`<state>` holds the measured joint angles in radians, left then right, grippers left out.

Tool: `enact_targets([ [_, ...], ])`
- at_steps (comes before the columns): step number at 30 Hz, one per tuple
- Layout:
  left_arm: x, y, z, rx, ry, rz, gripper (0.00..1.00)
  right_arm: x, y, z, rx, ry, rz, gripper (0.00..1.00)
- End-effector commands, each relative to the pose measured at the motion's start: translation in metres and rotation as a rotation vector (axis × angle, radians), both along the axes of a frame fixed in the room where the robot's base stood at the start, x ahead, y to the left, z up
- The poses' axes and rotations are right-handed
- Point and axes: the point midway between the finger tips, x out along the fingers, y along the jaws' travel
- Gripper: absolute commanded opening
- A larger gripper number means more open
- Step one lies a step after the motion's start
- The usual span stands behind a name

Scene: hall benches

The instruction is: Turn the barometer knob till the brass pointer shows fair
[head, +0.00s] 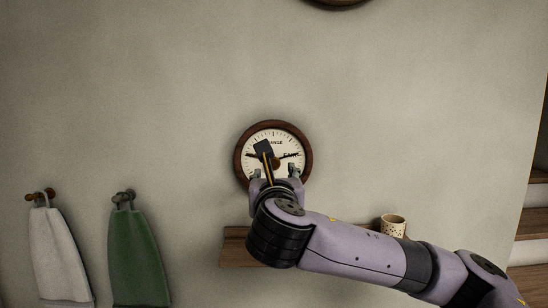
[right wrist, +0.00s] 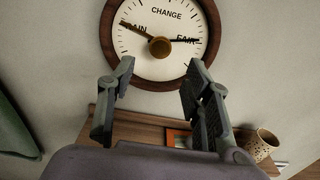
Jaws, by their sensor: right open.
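The round barometer (head: 308,155) has a dark wooden rim and a cream dial and hangs on the wall. In the right wrist view its dial (right wrist: 160,70) reads RAIN at left, CHANGE at top and FAIR at right. The brass pointer (right wrist: 134,29) points up-left at RAIN, and a thin black hand points right at FAIR. The round brass knob (right wrist: 160,47) is at the dial's centre. My right gripper (head: 275,172) is open and empty in front of the lower dial; its fingertips (right wrist: 160,66) are spread below the knob, apart from it. My left gripper is not in view.
A wooden shelf (head: 233,248) is below the barometer, bearing a speckled cup (head: 392,226) at its right and an orange-framed item (right wrist: 178,138). A white towel (head: 58,255) and a green towel (head: 136,258) hang at left. Wooden steps (head: 532,225) are at right.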

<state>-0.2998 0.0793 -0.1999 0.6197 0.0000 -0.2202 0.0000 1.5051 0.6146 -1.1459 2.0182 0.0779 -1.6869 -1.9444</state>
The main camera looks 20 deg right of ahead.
Motion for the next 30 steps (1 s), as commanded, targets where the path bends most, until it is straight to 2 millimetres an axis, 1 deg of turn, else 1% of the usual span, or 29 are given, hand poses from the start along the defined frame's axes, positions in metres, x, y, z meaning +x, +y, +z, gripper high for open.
enact_targets([
  [1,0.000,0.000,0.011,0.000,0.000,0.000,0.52,0.011,-0.005,0.003,-0.001,0.004,-0.005,0.46],
  [6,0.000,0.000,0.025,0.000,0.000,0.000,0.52,0.042,-0.013,0.003,-0.001,0.003,-0.003,0.46],
  [9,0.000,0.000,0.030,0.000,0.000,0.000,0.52,0.054,-0.016,0.002,0.000,0.002,-0.003,0.46],
  [12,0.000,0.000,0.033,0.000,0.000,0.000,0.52,0.062,-0.018,0.001,-0.001,0.001,-0.001,0.46],
  [16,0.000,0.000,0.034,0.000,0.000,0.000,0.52,0.067,-0.019,0.000,0.000,0.000,0.000,0.46],
  [23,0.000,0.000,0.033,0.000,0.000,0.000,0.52,0.067,-0.019,-0.001,0.000,0.000,0.001,0.46],
  [30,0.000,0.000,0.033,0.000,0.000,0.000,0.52,0.067,-0.019,-0.001,0.000,0.000,0.001,0.30],
])
